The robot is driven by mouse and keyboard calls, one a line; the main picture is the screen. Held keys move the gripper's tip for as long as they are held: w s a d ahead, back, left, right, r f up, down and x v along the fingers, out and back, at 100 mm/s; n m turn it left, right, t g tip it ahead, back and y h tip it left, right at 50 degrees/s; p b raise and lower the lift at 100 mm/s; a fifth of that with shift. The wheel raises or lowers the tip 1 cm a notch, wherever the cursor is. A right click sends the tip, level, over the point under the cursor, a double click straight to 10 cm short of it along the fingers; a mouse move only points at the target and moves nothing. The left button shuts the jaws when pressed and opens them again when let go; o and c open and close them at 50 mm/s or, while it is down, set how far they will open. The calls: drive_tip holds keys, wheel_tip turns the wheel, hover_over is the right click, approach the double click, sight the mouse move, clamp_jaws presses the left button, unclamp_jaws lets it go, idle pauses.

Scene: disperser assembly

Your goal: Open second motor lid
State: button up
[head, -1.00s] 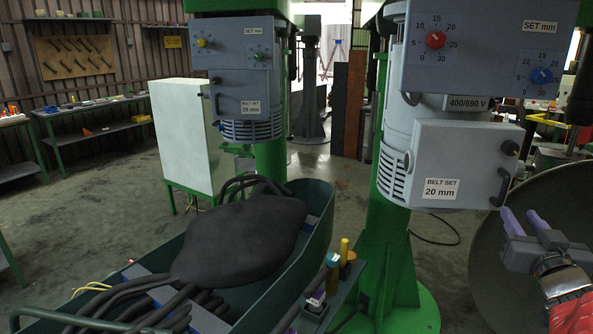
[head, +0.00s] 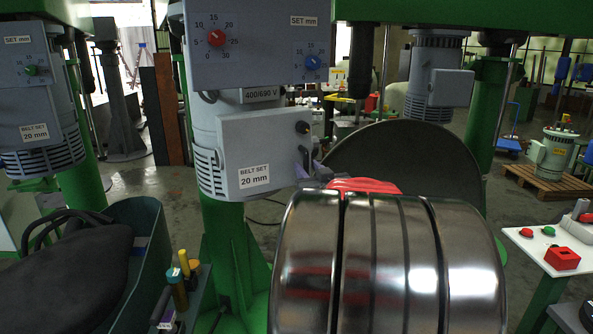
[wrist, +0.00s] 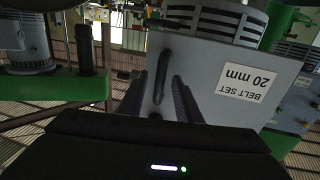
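The second motor (head: 205,135) stands in the middle of the head view. Its grey lid (head: 265,150) is marked "BELT SET 20 mm" and looks closed. The lid also fills the right of the wrist view (wrist: 215,55), with its dark handle (wrist: 165,60). My gripper (wrist: 161,80) is open, with one finger on each side of the handle, and I see a gap beside it. In the head view my arm hides most of the gripper; only a bit of purple finger shows at the lid's right edge.
A control box (head: 250,45) with red and blue knobs sits above the lid. The first motor (head: 40,110) stands at left, behind a green trough (head: 145,230) holding a dark bag. A large round dish (head: 440,165) is behind my arm.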

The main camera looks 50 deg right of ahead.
drive_tip(key=shift+c, duration=0.3)
clamp_jaws()
idle(0.3)
